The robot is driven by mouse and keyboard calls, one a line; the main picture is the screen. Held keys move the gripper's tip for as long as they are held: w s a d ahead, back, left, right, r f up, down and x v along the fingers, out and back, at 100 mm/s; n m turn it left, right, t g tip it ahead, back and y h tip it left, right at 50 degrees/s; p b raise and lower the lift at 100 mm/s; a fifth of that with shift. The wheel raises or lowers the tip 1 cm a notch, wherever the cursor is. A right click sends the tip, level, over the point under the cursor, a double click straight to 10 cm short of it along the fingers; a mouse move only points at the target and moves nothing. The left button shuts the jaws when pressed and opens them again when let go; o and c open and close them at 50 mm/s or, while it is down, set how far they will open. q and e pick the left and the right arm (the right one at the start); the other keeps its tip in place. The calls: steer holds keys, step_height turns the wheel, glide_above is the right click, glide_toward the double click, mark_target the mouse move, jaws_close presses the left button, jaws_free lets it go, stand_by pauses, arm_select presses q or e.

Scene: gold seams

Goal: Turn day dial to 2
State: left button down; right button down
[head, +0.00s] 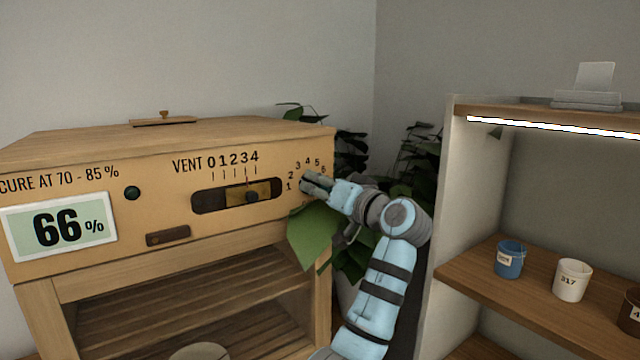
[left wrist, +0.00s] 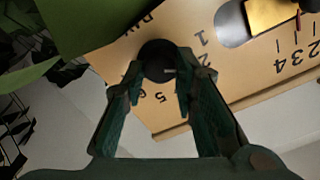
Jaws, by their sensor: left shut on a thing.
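The day dial (left wrist: 157,55) is a round black knob on the wooden cabinet's front, with numbers in an arc around it. In the left wrist view it sits between the fingertips of my left gripper (left wrist: 160,72), which is shut on it. A short pale mark on the knob points toward the right finger; that finger hides some numbers, so I cannot tell the exact setting. The 1, 2, 5 and 6 show around it. In the head view my left gripper (head: 308,183) covers the dial at the panel's right end. My right gripper is not in view.
The cabinet (head: 150,215) has a vent slider (head: 252,197) left of the dial and a 66% display (head: 60,227). Plant leaves (head: 315,232) hang close below my gripper. A shelf (head: 540,275) with a blue pot (head: 509,260) and a white pot (head: 571,281) stands right.

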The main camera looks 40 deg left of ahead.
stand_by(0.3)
arm_select(q)
steer(key=c, duration=1.3)
jaws_free()
steer(key=shift+d, duration=0.1)
steer(key=v, duration=1.2)
